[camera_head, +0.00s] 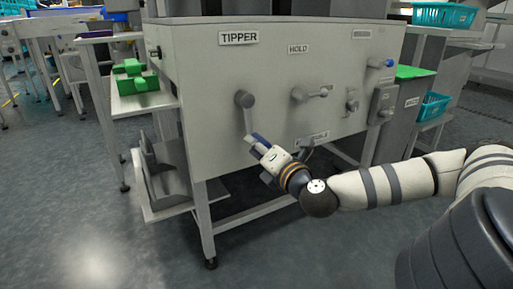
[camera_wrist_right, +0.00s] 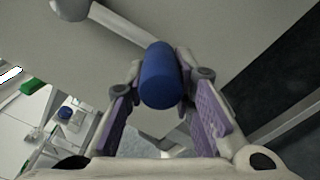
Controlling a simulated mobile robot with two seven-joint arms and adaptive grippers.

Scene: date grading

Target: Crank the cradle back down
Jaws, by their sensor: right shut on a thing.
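The tipper crank (camera_head: 246,112) is on the grey front panel under the TIPPER label (camera_head: 239,38). Its grey arm hangs nearly straight down from the round hub. My right gripper (camera_head: 257,142) is at the crank's lower end, shut on the blue crank handle. In the right wrist view the blue handle (camera_wrist_right: 160,75) sits between the purple finger pads of my right gripper (camera_wrist_right: 164,100), and the grey crank arm (camera_wrist_right: 118,22) runs up left to the hub. I cannot make out the cradle for certain. My left gripper is not in view.
A HOLD lever (camera_head: 310,94) and a blue knob (camera_head: 388,63) stick out of the panel further right. Green blocks (camera_head: 135,80) lie on a side shelf at left. Teal baskets (camera_head: 443,15) stand at right. The floor in front is clear.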

